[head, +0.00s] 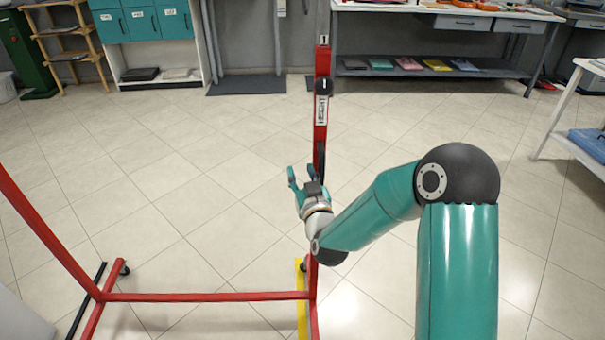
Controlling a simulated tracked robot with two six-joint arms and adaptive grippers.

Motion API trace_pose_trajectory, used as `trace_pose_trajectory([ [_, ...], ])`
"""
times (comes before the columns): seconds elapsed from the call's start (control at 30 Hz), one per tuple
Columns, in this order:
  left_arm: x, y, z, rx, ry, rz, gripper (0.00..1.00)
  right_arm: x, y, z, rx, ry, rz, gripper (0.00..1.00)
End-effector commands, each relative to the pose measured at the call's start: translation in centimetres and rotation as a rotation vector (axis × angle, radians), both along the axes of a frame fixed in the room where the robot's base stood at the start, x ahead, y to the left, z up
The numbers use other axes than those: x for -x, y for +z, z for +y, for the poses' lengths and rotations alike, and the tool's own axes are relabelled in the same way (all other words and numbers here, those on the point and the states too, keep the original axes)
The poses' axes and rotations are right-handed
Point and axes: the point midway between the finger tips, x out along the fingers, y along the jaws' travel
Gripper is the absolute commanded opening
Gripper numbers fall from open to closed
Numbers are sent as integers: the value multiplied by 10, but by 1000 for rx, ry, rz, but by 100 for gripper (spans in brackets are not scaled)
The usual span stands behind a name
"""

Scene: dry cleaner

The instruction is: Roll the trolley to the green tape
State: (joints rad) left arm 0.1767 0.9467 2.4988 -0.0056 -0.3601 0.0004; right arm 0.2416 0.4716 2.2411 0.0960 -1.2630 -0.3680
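The trolley is a red wheeled frame. Its right post (321,130) stands upright and bears a black knob (323,87) and a "HEIGHT" label. A low red crossbar (210,297) joins it to a slanting left post (45,235). A dark caster (125,270) shows at the left foot. My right gripper (302,178) has its fingers spread, at the right post's left side in the picture. Whether it touches the post I cannot tell. I see no green tape; a yellow strip (301,310) lies by the right foot. My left gripper is out of view.
A workbench (440,70) with folded items on its shelf stands at the back right. A white table (560,125) is at the right edge. Teal cabinets (150,22) and a wooden rack (65,58) line the back left. The tiled floor between is clear.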

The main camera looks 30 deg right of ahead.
Motion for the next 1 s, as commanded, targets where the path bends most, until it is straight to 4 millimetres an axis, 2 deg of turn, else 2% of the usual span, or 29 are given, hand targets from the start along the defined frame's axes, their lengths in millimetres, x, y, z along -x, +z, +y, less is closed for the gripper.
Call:
trace_pose_trajectory([
  [0.03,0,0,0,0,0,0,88,0,0,0,0,-1,0,26],
  [0.2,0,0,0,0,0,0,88,0,0,0,0,-1,0,0],
  [0.57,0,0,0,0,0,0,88,0,0,0,0,0,0,0],
  [0.6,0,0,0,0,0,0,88,0,0,0,0,0,0,1],
  [0.87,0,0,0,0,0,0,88,0,0,0,0,0,0,43],
  [1.0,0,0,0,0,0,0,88,1,0,0,0,-1,0,43],
])
